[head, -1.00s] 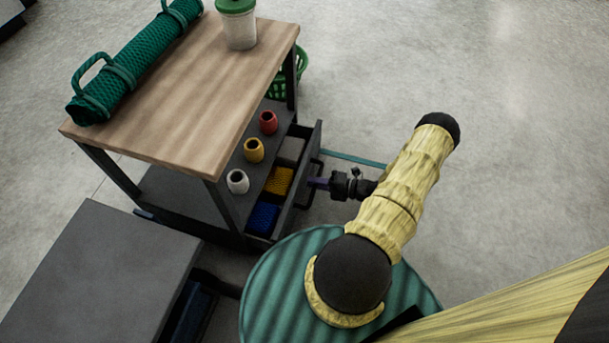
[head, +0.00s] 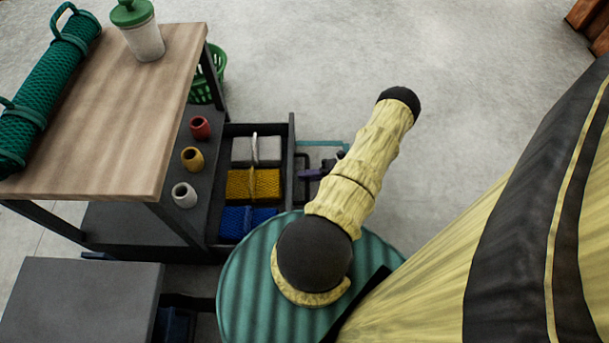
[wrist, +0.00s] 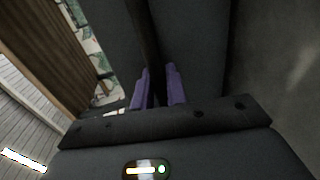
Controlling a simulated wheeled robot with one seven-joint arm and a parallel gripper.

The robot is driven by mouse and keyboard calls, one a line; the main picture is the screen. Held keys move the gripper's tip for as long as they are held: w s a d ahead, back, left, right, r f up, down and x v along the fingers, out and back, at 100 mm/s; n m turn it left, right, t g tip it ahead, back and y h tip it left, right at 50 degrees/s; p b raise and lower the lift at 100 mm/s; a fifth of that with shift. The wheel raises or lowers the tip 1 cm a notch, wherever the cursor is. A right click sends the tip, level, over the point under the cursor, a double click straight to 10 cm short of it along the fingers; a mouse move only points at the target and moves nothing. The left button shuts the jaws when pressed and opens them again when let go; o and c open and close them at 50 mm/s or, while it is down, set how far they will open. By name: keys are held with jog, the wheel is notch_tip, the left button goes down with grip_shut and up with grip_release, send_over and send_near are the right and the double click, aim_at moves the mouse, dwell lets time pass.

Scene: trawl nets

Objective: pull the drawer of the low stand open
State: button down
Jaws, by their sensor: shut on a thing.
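The low stand (head: 120,228) is dark, under the wooden-topped table at the left of the head view. Its drawer (head: 290,160) is pulled well out to the right, with grey, yellow and blue contents in separate compartments. My gripper (head: 312,174) is at the drawer's right-hand front, mostly hidden behind my arm. In the wrist view, the two purple fingers of my gripper (wrist: 158,88) are close together on a dark bar, the drawer handle (wrist: 146,35). The handle is hard to make out in the head view.
Red, yellow and white small pots (head: 192,158) stand on the stand beside the drawer. A green net roll (head: 45,95) and a lidded jar (head: 143,38) are on the wooden top (head: 125,130). A green basket (head: 212,75) stands behind.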

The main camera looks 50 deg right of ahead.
jog(key=c, duration=1.5)
grip_release()
jog(key=p+v, duration=0.4)
jog(key=v, duration=1.3)
jog(key=shift+s+p, duration=0.2)
jog(key=shift+p, duration=0.1)
